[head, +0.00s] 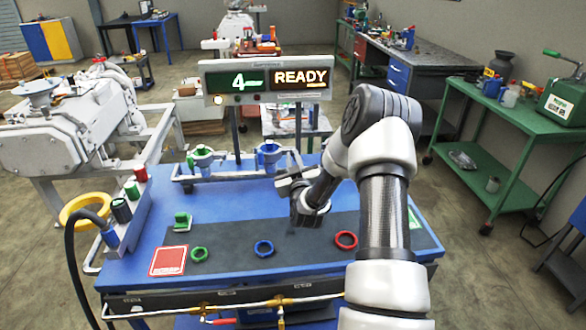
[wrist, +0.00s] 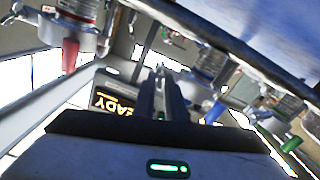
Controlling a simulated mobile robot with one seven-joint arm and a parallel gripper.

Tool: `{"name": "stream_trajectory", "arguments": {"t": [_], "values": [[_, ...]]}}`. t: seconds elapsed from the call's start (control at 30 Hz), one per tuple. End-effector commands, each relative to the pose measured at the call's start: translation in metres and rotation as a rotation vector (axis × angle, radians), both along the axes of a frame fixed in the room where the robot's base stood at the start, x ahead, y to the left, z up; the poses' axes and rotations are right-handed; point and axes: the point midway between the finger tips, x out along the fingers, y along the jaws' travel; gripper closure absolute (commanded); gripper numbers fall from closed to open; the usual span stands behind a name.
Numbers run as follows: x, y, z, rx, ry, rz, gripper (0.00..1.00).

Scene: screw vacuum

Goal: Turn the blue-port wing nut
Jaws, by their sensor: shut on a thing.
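The blue port (head: 268,154) stands on the rail at the back of the blue bench. It also shows in the wrist view, which is upside down, with its blue part (wrist: 215,112) right of my fingers. My gripper (head: 293,160) reaches in just to the right of the blue port. In the wrist view, my gripper's fingers (wrist: 160,74) are close together, with only a narrow gap. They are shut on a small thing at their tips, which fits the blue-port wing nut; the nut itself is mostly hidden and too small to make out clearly.
The green port (head: 203,157) stands to the left; a red port part (wrist: 70,54) shows in the wrist view. A sign (head: 268,80) reads 4 and READY behind. Green (head: 199,254), blue (head: 263,248) and red (head: 346,240) rings lie on the dark mat in front.

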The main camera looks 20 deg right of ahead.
Motion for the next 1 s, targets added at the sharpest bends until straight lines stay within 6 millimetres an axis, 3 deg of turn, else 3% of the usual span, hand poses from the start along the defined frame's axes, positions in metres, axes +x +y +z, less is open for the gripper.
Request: {"name": "stream_trajectory", "arguments": {"t": [0.6, 1.0], "values": [[-0.001, -0.0039, -0.0036, 0.537, -0.157, 0.0, 1.0], [-0.0015, -0.0047, -0.0018, 0.738, -0.213, -0.001, 1.0]]}}
